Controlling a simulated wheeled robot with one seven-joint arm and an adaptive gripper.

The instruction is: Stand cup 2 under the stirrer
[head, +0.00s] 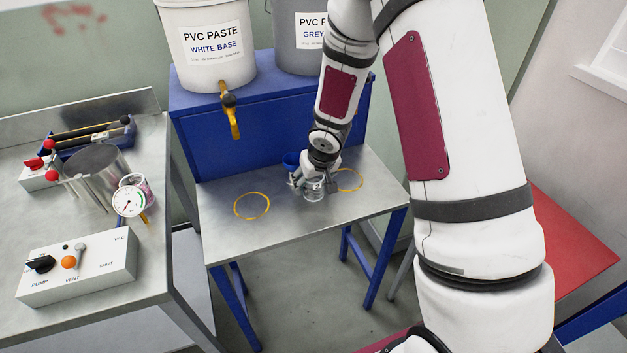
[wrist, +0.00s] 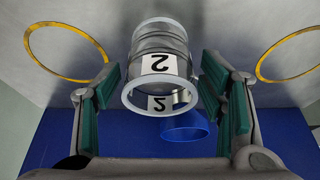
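Cup 2 is a clear or metallic cup with a white "2" label (wrist: 156,64). In the head view cup 2 (head: 313,190) seems to stand upright on the steel table (head: 283,214), between two yellow rings. My gripper (head: 313,178) is low at the table, with its fingers around the cup. In the wrist view my gripper (wrist: 162,85) has its green pads on either side of the cup, with narrow gaps showing. The gripper looks open. I cannot pick out the stirrer for certain in either view.
Yellow rings lie left (head: 252,206) and right (head: 348,180) on the table. Paste buckets (head: 208,45) stand on a blue stand behind. The left bench holds a control box (head: 78,268) and gauge (head: 129,202).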

